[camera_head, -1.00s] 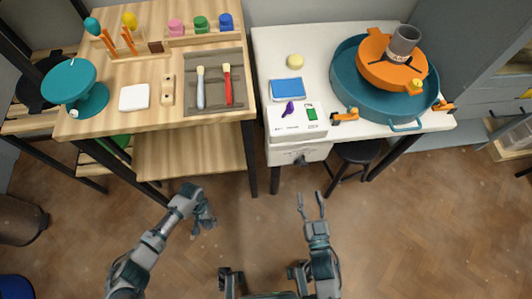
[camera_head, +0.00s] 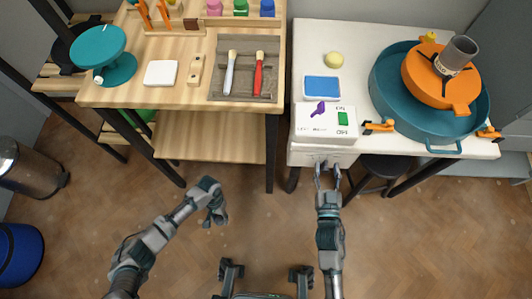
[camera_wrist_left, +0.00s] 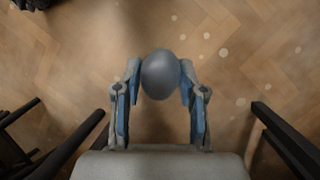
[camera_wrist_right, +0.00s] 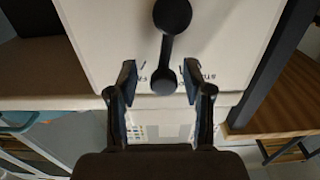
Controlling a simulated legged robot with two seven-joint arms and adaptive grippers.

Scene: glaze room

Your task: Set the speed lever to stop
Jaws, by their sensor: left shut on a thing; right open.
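The white control box (camera_head: 325,135) sits at the front left of the white table, with a purple piece (camera_head: 318,109) and a green piece (camera_head: 342,118) on top. In the right wrist view a dark lever (camera_wrist_right: 167,48) with rounded ends stands against the white box face (camera_wrist_right: 110,40), with partly hidden lettering beside it. My right gripper (camera_head: 328,168) is open at the box's front, its fingers (camera_wrist_right: 160,85) on either side of the lever's lower end; contact cannot be told. My left gripper (camera_head: 216,212) is shut on a grey egg-shaped thing (camera_wrist_left: 160,75) over the floor.
A teal basin (camera_head: 390,105) with an orange piece (camera_head: 440,75) and a grey cylinder (camera_head: 457,55) stands right of the box. A blue-topped block (camera_head: 322,87) lies behind it. A wooden table (camera_head: 120,97) stands left. A dark stool (camera_head: 385,168) is below the white table.

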